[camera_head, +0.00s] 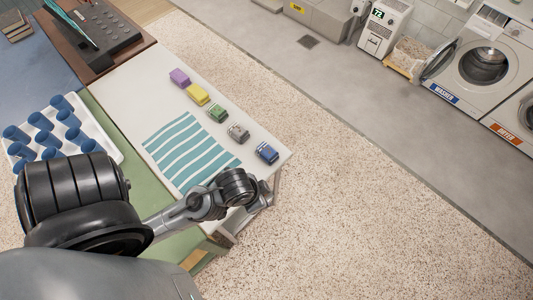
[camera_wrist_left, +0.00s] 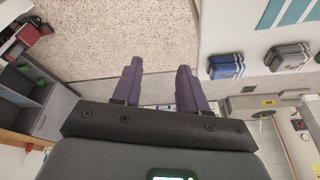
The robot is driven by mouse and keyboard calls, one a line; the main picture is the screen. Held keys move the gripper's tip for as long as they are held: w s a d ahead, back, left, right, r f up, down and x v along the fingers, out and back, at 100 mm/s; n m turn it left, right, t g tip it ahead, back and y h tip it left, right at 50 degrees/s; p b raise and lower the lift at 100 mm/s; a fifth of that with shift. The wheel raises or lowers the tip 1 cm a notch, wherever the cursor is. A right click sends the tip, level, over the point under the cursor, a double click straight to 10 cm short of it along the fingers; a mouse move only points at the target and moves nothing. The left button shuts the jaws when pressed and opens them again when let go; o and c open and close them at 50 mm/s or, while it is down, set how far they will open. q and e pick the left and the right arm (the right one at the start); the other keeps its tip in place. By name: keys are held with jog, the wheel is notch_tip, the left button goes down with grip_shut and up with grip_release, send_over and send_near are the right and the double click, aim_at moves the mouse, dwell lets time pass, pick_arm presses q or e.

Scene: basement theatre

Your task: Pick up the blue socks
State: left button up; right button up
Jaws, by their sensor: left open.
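The blue socks (camera_head: 267,153), a small folded bundle, lie near the right corner of the white table (camera_head: 125,88), last in a row of sock bundles. In the left wrist view the blue socks (camera_wrist_left: 226,66) lie to the right of my fingers, apart from them. My left gripper (camera_wrist_left: 157,85) is open and empty, with floor showing between its dark purple fingers. In the head view my left wrist is at the table's near right edge, below the blue socks, and hides most of the gripper. My right gripper is in neither view.
Grey socks (camera_head: 238,133), green socks (camera_head: 217,113), yellow socks (camera_head: 197,95) and purple socks (camera_head: 179,77) continue the row. A teal-striped cloth (camera_head: 190,150) lies beside them. A white tray (camera_head: 105,121) holds several blue cups. Open floor lies right of the table.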

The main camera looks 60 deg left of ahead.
pick_arm(q)
jog(key=shift+o, duration=0.3)
jog(key=o, duration=0.8)
